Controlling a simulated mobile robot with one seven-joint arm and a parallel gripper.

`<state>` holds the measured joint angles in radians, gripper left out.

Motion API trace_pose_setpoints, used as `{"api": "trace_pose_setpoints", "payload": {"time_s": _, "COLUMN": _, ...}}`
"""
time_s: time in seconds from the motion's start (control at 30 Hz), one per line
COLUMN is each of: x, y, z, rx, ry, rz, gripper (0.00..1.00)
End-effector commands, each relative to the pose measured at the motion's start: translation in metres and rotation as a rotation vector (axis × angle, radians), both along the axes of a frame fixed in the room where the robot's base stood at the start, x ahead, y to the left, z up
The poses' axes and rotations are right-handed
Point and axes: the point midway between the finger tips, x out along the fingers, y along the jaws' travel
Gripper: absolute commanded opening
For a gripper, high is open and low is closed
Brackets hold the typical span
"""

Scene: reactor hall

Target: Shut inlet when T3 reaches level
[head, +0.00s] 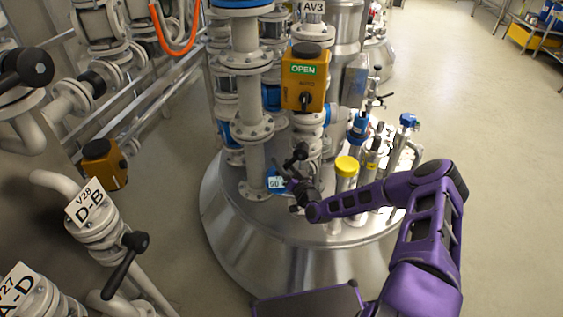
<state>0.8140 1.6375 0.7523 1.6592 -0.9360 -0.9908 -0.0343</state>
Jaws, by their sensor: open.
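A metal vessel with a broad round top (255,235) stands in the middle, with pipes and fittings on it; I cannot read a T3 label. An orange actuator box (305,78) on its pipework shows a green OPEN sign and a black knob, below a tag AV3 (313,7). A small black-knobbed lever (298,153) sits below it among the flanges. My gripper (290,186) is open, low beside that lever and near a small blue display (275,183). Its fingers are small and partly unclear, and I cannot tell whether they touch anything. No liquid level is visible.
A yellow-capped fitting (346,166) and blue-topped fittings stand close to my forearm. Valve V28 D-B (98,222) with a black handle (126,262) and another orange box (104,164) are at left. Open floor (480,120) lies at right, with a cart at the far corner.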

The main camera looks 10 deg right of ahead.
Motion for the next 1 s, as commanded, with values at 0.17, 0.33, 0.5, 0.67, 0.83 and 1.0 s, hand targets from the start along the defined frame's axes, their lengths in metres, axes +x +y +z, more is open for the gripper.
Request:
{"api": "trace_pose_setpoints", "payload": {"time_s": 0.17, "x": 0.0129, "y": 0.0040, "z": -0.0001, "rx": 0.001, "ry": 0.000, "rz": 0.000, "gripper": 0.58}}
{"api": "trace_pose_setpoints", "payload": {"time_s": 0.33, "x": 0.0151, "y": 0.0043, "z": 0.0001, "rx": 0.001, "ry": 0.001, "rz": -0.001, "gripper": 0.58}}
{"api": "trace_pose_setpoints", "payload": {"time_s": 0.5, "x": 0.0148, "y": 0.0044, "z": 0.0002, "rx": 0.001, "ry": 0.000, "rz": 0.000, "gripper": 0.51}}
{"api": "trace_pose_setpoints", "payload": {"time_s": 0.67, "x": 0.0147, "y": 0.0044, "z": 0.0001, "rx": 0.000, "ry": 0.000, "rz": 0.000, "gripper": 0.22}}
{"api": "trace_pose_setpoints", "payload": {"time_s": 0.83, "x": 0.0146, "y": 0.0044, "z": 0.0001, "rx": 0.000, "ry": 0.000, "rz": 0.000, "gripper": 0.00}}
{"api": "trace_pose_setpoints", "payload": {"time_s": 1.0, "x": 0.0145, "y": 0.0043, "z": 0.0001, "rx": 0.000, "ry": 0.000, "rz": 0.000, "gripper": 0.00}}
